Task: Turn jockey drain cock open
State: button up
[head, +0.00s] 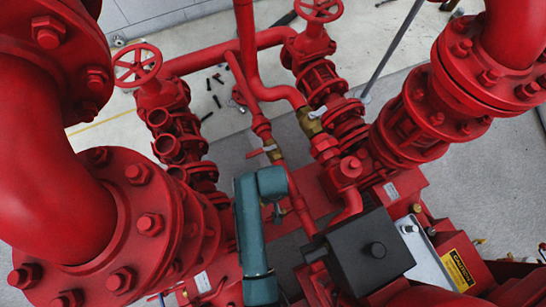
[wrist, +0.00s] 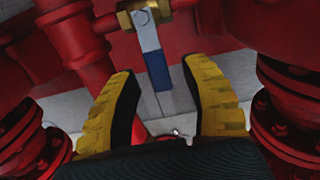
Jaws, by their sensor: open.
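In the wrist view a brass cock (wrist: 143,15) sits on a red pipe at the top. Its flat metal lever with a blue sleeve (wrist: 157,70) hangs downward from it. My gripper (wrist: 162,68) is open, with one yellow-and-black finger on each side of the lever's lower end. Gaps show between the sleeve and both fingers, so it is not clamped. In the head view my gripper cannot be made out behind my teal arm link. I cannot tell from the labels which cock is the jockey drain cock.
Red flanged pipes (wrist: 90,60) flank my gripper on both sides. In the head view a red handwheel valve (head: 137,65), a brass fitting (head: 309,122) and a dark grey box (head: 371,250) stand close around my arm. Small dark parts (head: 217,92) lie on the floor.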

jog(key=shift+c, duration=0.4)
grip_shut()
jog(key=shift+s, duration=0.1)
